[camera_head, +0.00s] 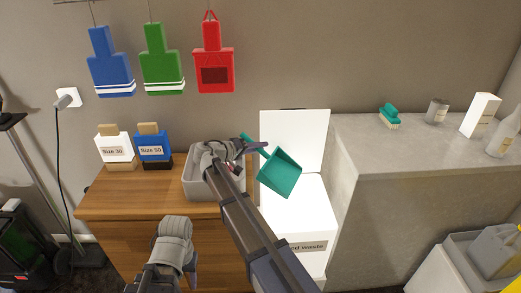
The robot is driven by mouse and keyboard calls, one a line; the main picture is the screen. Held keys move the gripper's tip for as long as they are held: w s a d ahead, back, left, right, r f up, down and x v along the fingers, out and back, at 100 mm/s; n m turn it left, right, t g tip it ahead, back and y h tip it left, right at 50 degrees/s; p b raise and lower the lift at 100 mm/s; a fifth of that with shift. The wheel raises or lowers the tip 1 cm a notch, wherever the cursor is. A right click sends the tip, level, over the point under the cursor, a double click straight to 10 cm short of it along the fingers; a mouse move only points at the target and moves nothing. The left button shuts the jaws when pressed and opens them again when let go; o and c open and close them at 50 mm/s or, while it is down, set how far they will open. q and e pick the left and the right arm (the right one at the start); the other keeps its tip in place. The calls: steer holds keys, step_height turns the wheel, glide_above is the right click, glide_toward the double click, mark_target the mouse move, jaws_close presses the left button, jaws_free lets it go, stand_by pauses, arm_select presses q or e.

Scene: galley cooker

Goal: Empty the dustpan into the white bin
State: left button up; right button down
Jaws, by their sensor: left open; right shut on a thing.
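The teal dustpan (282,175) is tilted, its pan hanging in front of the raised white lid (297,137) and over the white bin (318,215). The bin's front label (309,246) is partly hidden by my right arm and ends in "rd waste". My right gripper (248,147) is shut on the dustpan's handle, whose end shows at the upper left. I cannot make out any debris in the pan. My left gripper (190,270) is open, low in front of the wooden cabinet; its fingers are mostly hidden.
A grey tub (201,184) stands on the wooden cabinet (120,197), behind my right arm, beside white (117,151) and blue (155,150) containers. A grey counter (400,160) stands close to the bin's right, holding a teal brush (390,115) and several containers.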

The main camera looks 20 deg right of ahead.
steer(key=f+n+h+b, duration=0.1)
steer(key=b, duration=0.2)
steer(key=w+a+f+n+h+b, duration=0.1)
steer(key=b, duration=0.2)
steer(key=shift+w+a+f+n, duration=0.1)
steer(key=shift+w+a+n, duration=0.1)
steer(key=shift+n, duration=0.2)
stand_by(0.6)
